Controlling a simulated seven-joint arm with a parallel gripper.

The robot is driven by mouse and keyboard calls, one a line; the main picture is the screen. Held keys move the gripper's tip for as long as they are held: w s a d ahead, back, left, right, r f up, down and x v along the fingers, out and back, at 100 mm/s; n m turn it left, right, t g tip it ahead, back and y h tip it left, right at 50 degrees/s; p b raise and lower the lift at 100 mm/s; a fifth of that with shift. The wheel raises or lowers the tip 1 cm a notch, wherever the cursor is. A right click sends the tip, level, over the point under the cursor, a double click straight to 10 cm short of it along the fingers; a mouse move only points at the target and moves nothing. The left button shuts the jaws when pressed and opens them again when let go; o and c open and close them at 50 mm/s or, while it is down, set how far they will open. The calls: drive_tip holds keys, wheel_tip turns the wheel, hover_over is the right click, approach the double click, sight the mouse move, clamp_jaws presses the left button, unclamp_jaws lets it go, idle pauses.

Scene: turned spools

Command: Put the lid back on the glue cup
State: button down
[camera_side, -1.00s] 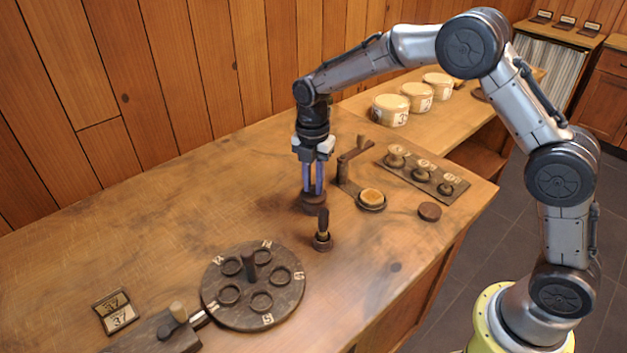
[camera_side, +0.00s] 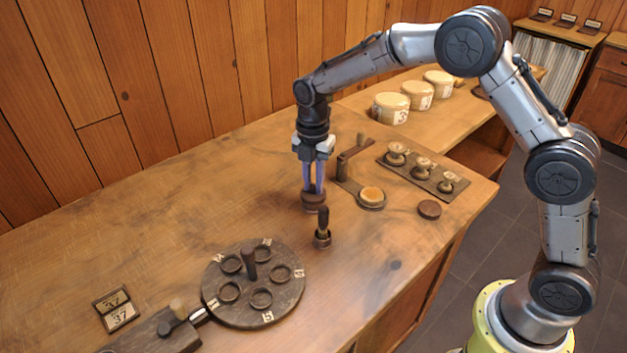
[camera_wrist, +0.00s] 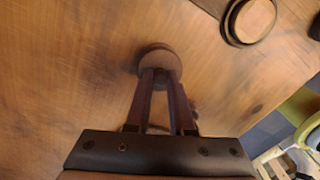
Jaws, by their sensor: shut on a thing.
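My gripper (camera_side: 314,189) points straight down over the middle of the bench, its blue fingers shut on a dark brown round piece (camera_side: 314,198). In the wrist view this piece (camera_wrist: 160,62) sits at the fingertips, with a dark patch beside it. I cannot tell whether it is the lid. A loose dark brown disc (camera_side: 429,209) lies flat near the bench's right edge, apart from my gripper. A shallow dark round dish (camera_side: 372,207) with an amber top stands to the right of my gripper. A small cup (camera_side: 322,243) with an upright brush stands just in front. Which vessel is the glue cup is unclear.
A wooden post with an arm (camera_side: 346,168) stands close behind the dish. A dark board (camera_side: 435,184) with several knobbed pieces lies at the right. A round plate with sockets (camera_side: 215,307) is front left. Lidded tubs (camera_side: 391,109) stand at the back.

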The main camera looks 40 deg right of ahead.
sight(314, 185)
drive_tip(key=shift+f, duration=0.25)
idle(0.3)
idle(0.4)
drive_tip(key=c, duration=0.7)
unclamp_jaws()
drive_tip(key=shift+r, duration=4.3)
